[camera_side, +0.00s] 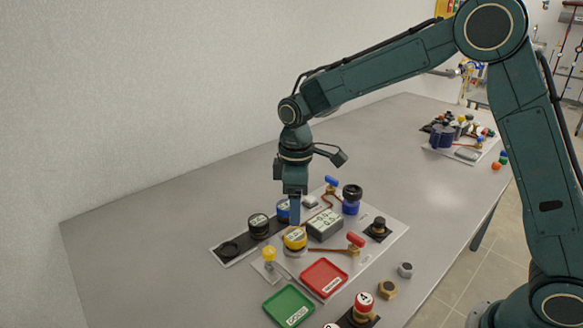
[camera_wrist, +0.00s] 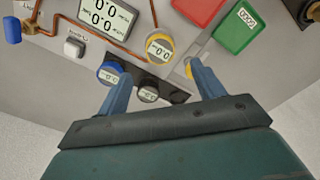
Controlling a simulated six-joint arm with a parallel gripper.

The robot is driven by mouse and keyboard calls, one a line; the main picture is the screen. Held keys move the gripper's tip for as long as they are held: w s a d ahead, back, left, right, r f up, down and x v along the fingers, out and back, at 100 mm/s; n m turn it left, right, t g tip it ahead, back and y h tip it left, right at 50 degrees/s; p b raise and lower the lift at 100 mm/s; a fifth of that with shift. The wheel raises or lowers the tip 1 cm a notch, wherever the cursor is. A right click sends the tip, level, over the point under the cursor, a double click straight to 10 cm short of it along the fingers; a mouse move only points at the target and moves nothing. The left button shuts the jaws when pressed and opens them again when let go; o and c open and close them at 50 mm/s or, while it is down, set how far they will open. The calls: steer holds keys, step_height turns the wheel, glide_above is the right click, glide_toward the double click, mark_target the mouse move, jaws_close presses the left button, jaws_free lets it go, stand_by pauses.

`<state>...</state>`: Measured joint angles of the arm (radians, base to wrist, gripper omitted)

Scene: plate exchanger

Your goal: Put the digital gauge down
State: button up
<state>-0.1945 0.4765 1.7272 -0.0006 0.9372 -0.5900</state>
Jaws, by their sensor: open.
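A round yellow gauge with a digital readout (camera_side: 295,240) sits on the grey board, at the end of a copper pipe. It also shows in the wrist view (camera_wrist: 160,48), beyond and between my fingertips. My gripper (camera_side: 295,222) is directly above and close to this gauge, pointing down. In the wrist view its two fingers (camera_wrist: 160,70) are spread apart with nothing held between them. A black gauge (camera_side: 258,226) and a blue gauge (camera_side: 283,206) stand on the dark strip behind. I cannot tell whether a finger touches the yellow gauge.
A grey display box (camera_side: 325,224), a red-handled valve (camera_side: 355,240) and a yellow-topped fitting (camera_side: 269,254) stand close around the yellow gauge. A red tray (camera_side: 324,278) and a green tray (camera_side: 288,306) lie in front. The table's left side (camera_side: 130,250) is clear.

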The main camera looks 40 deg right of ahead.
steer(key=shift+r, duration=1.5)
steer(key=s+d+r+m+t, duration=0.1)
steer(key=s+d+r+m, duration=0.15)
steer(key=s+r, duration=0.3)
steer(key=s+d+r+m+t, duration=0.2)
steer(key=s+d+r, duration=0.1)
steer(key=s+r, duration=0.3)
steer(key=s+d+m+t, duration=0.1)
steer(key=s+m, duration=0.1)
steer(key=s, duration=0.6)
steer(key=s+d+f+m+t, duration=0.1)
steer(key=s+d+m, duration=0.1)
steer(key=s, duration=0.6)
steer(key=shift+d+t, duration=0.25)
steer(key=shift+t, duration=0.05)
steer(key=shift+m, duration=0.25)
steer(key=shift+c, duration=0.5)
